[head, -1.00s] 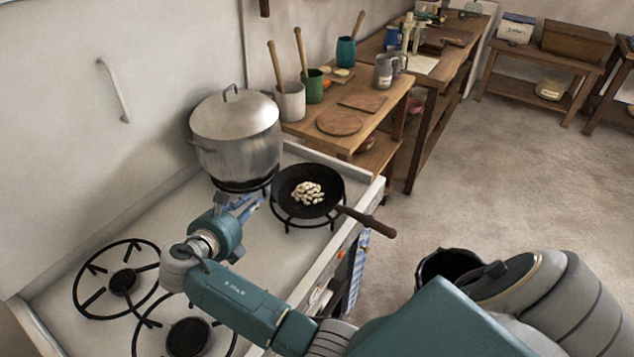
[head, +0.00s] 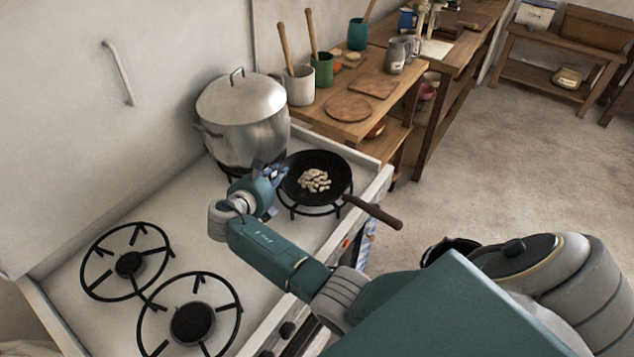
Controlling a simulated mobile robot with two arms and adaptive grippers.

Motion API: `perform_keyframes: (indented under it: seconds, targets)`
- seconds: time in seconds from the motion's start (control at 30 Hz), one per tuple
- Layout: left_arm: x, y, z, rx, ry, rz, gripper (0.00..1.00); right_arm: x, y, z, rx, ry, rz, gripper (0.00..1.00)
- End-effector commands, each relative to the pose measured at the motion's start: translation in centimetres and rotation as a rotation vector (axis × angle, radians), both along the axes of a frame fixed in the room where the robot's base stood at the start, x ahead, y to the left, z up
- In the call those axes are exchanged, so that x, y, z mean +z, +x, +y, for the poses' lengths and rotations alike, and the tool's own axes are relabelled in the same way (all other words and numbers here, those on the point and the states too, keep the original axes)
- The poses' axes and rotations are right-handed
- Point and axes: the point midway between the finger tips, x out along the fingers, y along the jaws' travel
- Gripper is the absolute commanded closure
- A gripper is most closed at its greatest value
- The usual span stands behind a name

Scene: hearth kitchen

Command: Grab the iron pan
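The iron pan (head: 333,166) is black, with a long brown handle (head: 372,211) pointing to the lower right. My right gripper (head: 272,170) is over the stove at the pan's left side, close to the rim. I cannot tell whether it touches the rim. Its fingers are small and partly hidden by its own body, so their opening is unclear. My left gripper is out of view.
A large lidded metal pot (head: 243,125) stands just left of the pan, close behind my gripper. Two empty burners (head: 128,264) are at the lower left. A wooden table (head: 391,106) with utensil cups and boards adjoins the stove. Open floor (head: 480,190) lies to the right.

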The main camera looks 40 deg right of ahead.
Motion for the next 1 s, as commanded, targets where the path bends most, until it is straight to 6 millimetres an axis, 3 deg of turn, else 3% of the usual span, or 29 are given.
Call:
perform_keyframes:
  seconds: [0.27,0.4,1.0]
  targets:
    - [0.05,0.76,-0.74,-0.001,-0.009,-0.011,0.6,-0.29,0.32,-0.53,0.0,0.0,0.001,0.85]
    - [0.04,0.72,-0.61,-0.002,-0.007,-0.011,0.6,-0.29,0.31,-0.51,0.0,0.0,0.001,1.0]
    - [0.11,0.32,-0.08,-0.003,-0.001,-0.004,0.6,0.51,0.41,-0.49,0.001,-0.003,-0.003,1.0]
